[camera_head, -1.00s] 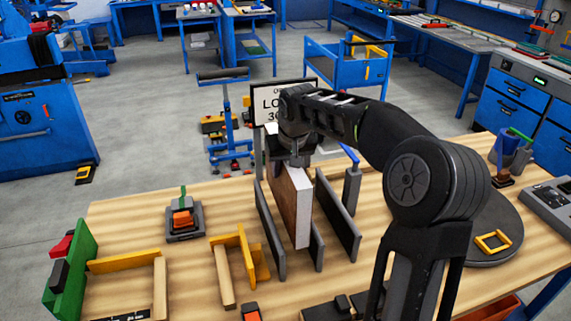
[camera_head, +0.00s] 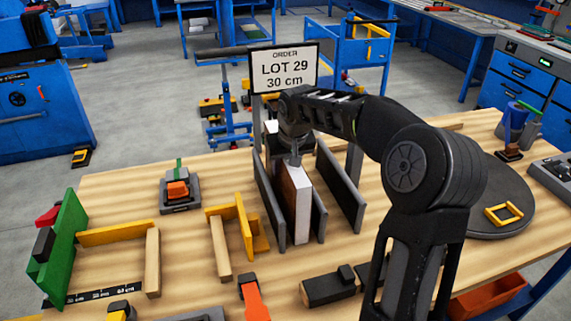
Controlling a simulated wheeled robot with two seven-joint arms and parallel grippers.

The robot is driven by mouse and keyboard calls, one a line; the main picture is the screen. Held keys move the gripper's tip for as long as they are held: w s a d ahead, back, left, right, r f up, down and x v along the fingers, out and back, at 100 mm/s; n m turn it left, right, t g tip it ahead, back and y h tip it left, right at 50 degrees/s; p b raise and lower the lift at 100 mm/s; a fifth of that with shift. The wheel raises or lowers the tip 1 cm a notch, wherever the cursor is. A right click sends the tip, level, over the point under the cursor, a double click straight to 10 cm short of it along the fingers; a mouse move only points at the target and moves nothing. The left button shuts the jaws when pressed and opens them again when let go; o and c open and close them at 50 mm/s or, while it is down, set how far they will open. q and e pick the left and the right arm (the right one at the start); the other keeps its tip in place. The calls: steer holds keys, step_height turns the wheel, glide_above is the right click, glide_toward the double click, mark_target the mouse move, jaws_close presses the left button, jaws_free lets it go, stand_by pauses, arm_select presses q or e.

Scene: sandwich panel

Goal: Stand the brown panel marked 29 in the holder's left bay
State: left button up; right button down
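The brown panel (camera_head: 287,203) stands upright between the left and middle grey plates of the holder (camera_head: 270,205), in the left bay. Its brown face looks left and its white core edge faces me. No number shows on it. Whether its bottom edge rests on the holder's base cannot be seen clearly. My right gripper (camera_head: 295,158) is at the panel's top edge and appears shut on it; the arm hides part of the fingers. The right bay, up to the right grey plate (camera_head: 340,185), is empty. My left gripper is not in view.
An order sign (camera_head: 285,68) reading "LOT 29, 30 cm" stands behind the holder. A green and yellow fixture (camera_head: 62,245) is at left, yellow-and-wood pieces (camera_head: 235,235) nearer the holder. A round grey plate (camera_head: 495,205) with a yellow frame lies right.

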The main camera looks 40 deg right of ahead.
steer(key=shift+s, duration=0.1)
stand_by(0.7)
steer(key=c, duration=0.8)
jaws_free()
steer(key=shift+c, duration=0.2)
steer(key=shift+s, duration=0.1)
steer(key=shift+b+v, duration=0.6)
steer(key=shift+v, duration=3.3)
steer(key=shift+a, duration=0.1)
